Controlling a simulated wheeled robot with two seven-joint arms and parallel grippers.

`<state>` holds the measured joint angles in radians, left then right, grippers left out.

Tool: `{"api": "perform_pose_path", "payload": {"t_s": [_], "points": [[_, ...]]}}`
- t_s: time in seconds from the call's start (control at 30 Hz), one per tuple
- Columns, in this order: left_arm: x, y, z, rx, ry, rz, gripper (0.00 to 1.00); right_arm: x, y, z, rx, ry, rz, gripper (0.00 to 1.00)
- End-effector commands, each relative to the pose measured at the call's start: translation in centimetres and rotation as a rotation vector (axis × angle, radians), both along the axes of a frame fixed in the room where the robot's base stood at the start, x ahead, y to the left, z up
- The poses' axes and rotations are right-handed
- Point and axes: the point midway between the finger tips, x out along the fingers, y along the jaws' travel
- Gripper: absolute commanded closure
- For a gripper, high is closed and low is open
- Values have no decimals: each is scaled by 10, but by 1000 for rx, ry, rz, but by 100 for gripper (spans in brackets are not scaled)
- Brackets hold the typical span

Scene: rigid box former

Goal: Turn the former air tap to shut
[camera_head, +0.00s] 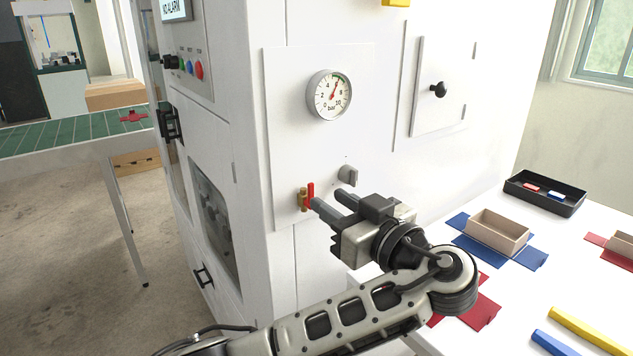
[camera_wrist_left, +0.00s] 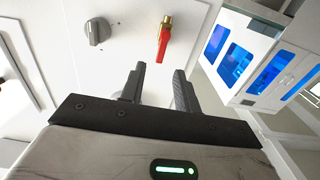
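The air tap has a brass body (camera_head: 303,201) and a red lever handle (camera_head: 311,190), low on the white front panel. The handle stands upright in the head view. In the wrist view the red handle (camera_wrist_left: 163,47) hangs from the brass body (camera_wrist_left: 167,21), beyond the fingertips. My left gripper (camera_head: 328,199) is open, its two fingers apart with nothing between them. In the head view its tips overlap the panel just right of the tap; contact cannot be told. My right gripper is in neither view.
A grey knob (camera_head: 347,175) sits right of the tap, with a pressure gauge (camera_head: 329,95) above, its needle upward. A small door (camera_head: 441,88) is further right. A white table (camera_head: 541,295) at right holds a box (camera_head: 498,232), blanks and a black tray (camera_head: 545,193).

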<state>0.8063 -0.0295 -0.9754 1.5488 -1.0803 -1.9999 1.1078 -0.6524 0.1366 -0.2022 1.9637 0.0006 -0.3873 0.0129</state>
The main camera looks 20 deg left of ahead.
Motion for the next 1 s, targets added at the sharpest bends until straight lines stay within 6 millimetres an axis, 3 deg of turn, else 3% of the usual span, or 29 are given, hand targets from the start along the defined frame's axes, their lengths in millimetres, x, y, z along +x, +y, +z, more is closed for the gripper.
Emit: {"api": "perform_pose_path", "payload": {"t_s": [0.1, 0.3, 0.67, 0.7, 0.8, 1.0], "points": [[14, 19, 3, 6, -2, 2, 68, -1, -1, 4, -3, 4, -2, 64], [29, 37, 1, 3, 0, 0, 68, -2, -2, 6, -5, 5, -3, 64], [32, 41, -1, 0, 1, -1, 68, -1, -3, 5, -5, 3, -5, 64], [32, 41, -1, 0, 1, -2, 71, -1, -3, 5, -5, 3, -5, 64], [32, 41, -1, 0, 1, -2, 99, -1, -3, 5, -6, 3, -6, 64], [32, 41, -1, 0, 2, -2, 100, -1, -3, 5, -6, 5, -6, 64]]}}
